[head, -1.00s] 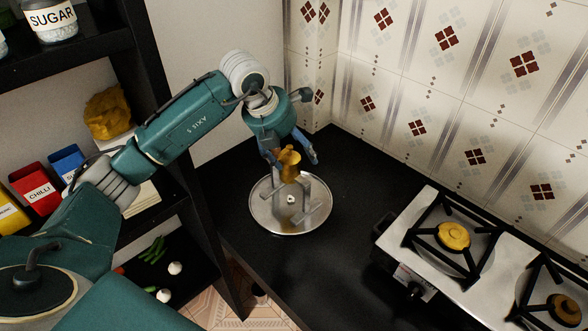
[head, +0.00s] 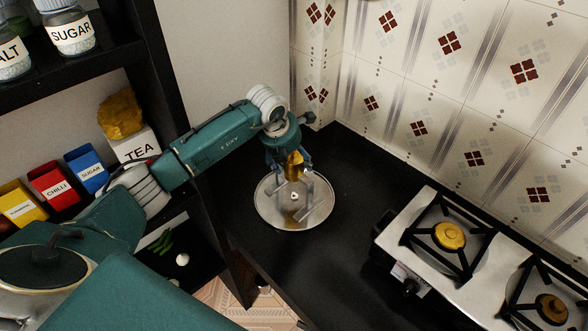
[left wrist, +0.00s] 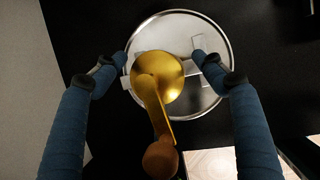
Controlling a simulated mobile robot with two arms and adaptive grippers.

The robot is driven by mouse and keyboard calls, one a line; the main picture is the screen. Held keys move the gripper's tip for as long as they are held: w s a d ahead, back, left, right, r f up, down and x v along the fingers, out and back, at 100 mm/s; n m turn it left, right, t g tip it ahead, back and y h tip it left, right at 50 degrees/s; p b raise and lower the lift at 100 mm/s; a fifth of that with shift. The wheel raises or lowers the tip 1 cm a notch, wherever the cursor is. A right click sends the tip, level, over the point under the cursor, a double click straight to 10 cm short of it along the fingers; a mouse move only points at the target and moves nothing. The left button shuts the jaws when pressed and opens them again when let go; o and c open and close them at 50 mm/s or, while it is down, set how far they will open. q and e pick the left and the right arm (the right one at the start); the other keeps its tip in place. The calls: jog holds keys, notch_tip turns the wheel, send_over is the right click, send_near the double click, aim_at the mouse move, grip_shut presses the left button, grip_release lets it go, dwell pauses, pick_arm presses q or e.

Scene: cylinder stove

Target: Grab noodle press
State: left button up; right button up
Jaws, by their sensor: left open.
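The noodle press shows as a golden body (head: 295,168) above pale metal legs, upright over a round steel plate (head: 267,213) on the black counter. In the left wrist view, the golden press (left wrist: 160,75) has a curved handle ending in a brown knob (left wrist: 160,160). My left gripper (head: 289,163) is above the plate, around the upper part of the press. In the left wrist view its two blue fingers (left wrist: 160,60) are open, one on each side of the golden body, with visible gaps. My right gripper is not in view.
A two-burner stove (head: 400,237) stands on the counter to the right. The tiled wall (head: 400,80) rises behind. A black shelf on the left holds a sugar jar (head: 68,28), a tea box (head: 135,148) and coloured spice boxes. The counter between plate and stove is clear.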

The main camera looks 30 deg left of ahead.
pick_arm(q)
jog(key=shift+w+f, duration=0.1)
jog(key=shift+f, duration=0.15)
jog(key=c, duration=1.6)
jog(key=shift+w+r, duration=0.1)
jog(key=shift+r, duration=0.15)
grip_shut()
